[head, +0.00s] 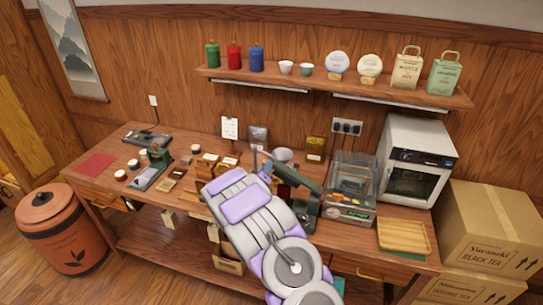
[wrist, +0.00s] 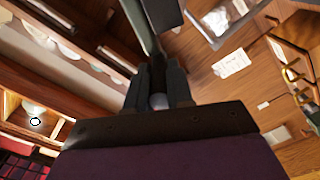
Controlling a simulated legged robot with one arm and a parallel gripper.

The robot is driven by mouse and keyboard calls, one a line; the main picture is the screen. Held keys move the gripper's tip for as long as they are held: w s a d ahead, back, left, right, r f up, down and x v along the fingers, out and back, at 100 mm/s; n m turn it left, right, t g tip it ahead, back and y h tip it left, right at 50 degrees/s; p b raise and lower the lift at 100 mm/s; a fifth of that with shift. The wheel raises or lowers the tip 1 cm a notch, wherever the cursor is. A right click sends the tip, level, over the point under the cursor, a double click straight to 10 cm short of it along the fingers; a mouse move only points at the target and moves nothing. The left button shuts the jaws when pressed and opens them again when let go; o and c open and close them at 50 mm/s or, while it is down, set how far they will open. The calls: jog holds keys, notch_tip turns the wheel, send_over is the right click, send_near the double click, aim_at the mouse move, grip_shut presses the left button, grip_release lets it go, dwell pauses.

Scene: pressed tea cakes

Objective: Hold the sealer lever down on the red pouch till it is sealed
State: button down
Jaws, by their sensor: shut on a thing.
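A green lever machine (head: 309,200), which I take for the sealer, stands on the bench in the head view, just right of my purple and white arm. Its lever (head: 293,177) slopes up to the left. In the wrist view my gripper (wrist: 158,88) is shut on the dark handle of the green-grey lever (wrist: 138,22). In the head view my arm hides most of the grip.
A clear-lidded machine (head: 351,187) stands close right of the lever machine, with a white oven (head: 415,160) beyond. A wooden tray (head: 404,236) lies at the front right. Small boxes (head: 207,165) and another green lever device (head: 154,168) are to the left.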

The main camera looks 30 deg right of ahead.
notch_tip(320, 180, down, 10)
jog(key=w+a+n, duration=0.2)
jog(key=n, duration=0.1)
jog(key=shift+w+f+n, duration=0.15)
jog(key=shift+w+n, duration=0.05)
jog(key=shift+n, duration=0.2)
jog(key=shift+s+d+f, duration=0.1)
jog(key=c, duration=1.1)
grip_release()
jog(key=shift+f, duration=0.1)
jog(key=shift+o, duration=0.4)
